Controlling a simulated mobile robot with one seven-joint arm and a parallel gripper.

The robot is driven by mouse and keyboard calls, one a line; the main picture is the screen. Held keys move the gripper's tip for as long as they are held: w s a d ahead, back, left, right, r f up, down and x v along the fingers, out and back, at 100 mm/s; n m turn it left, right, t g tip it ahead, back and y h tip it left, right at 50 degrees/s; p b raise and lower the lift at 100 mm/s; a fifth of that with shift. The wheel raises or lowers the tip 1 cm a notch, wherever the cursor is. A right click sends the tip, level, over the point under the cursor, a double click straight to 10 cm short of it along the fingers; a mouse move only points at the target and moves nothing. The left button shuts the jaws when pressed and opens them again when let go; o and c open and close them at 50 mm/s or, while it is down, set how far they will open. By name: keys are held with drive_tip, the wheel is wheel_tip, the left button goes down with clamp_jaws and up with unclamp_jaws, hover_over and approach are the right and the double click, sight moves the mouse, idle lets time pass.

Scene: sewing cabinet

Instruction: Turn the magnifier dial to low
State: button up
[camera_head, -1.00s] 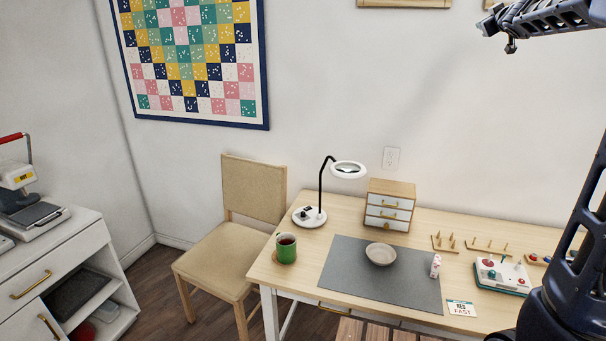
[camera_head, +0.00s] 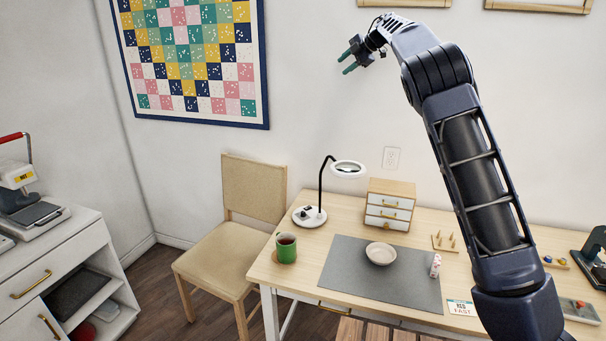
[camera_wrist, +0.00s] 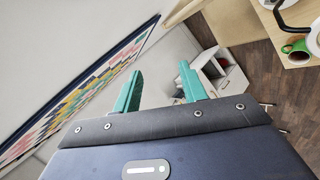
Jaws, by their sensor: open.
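The magnifier lamp (camera_head: 348,169) stands at the left end of the table, with a white ring head on a black bent arm. Its white round base (camera_head: 309,217) carries a dark dial or knob, too small to tell its setting. My gripper (camera_head: 347,62) is open and empty, high in front of the wall above the lamp, well apart from it. In the wrist view its two green fingers (camera_wrist: 160,88) are spread, with nothing between them. Part of the lamp's base and ring shows at that view's top right corner.
A green mug (camera_head: 286,248) stands close to the lamp base, on the table's left end. A small drawer box (camera_head: 390,204) is right of the lamp. A bowl (camera_head: 380,254) sits on the grey mat (camera_head: 345,285). A chair (camera_head: 240,225) is left of the table.

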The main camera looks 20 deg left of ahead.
drive_tip(key=s+a+f+n+g+h, duration=0.25)
drive_tip(key=s+a+f+h, duration=0.2)
drive_tip(key=a+f, duration=0.4)
drive_tip(key=g+h, duration=0.1)
drive_tip(key=h, duration=0.4)
hover_over(303, 212)
wheel_tip(303, 212, down, 9)
wheel_tip(303, 212, down, 45)
drive_tip(key=shift+f, duration=0.15)
drive_tip(key=shift+w, duration=0.1)
clamp_jaws()
